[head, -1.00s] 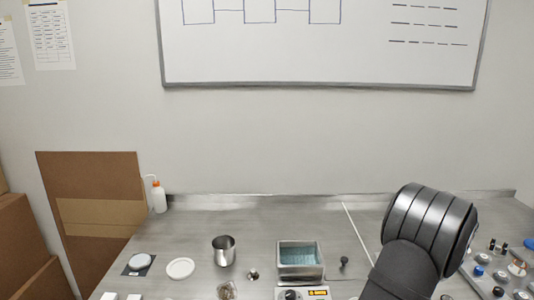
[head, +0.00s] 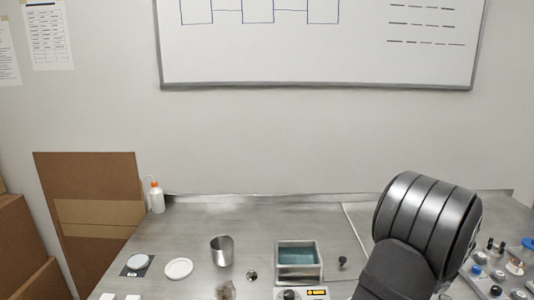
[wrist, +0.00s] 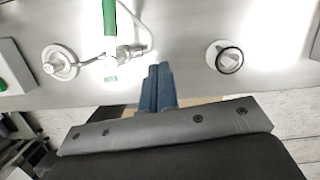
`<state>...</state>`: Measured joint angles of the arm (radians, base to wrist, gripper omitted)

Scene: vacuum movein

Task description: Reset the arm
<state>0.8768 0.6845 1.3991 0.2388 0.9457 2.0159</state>
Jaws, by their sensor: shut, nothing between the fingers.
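My gripper (wrist: 157,88) shows in the wrist view, its two blue-grey fingers pressed together with nothing between them. The fingers are in front of a pale panel with fittings and appear apart from it. In the head view only my dark arm link shows at the lower right; the gripper itself is out of that view.
The metal bench (head: 200,215) holds a steel beaker (head: 222,251), a water bath (head: 299,259), a white dish (head: 178,269) and a wash bottle (head: 156,197). Small bottles and knobs (head: 497,275) stand at the right. A green-marked fitting (wrist: 110,20) and a round port (wrist: 225,57) show near my gripper.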

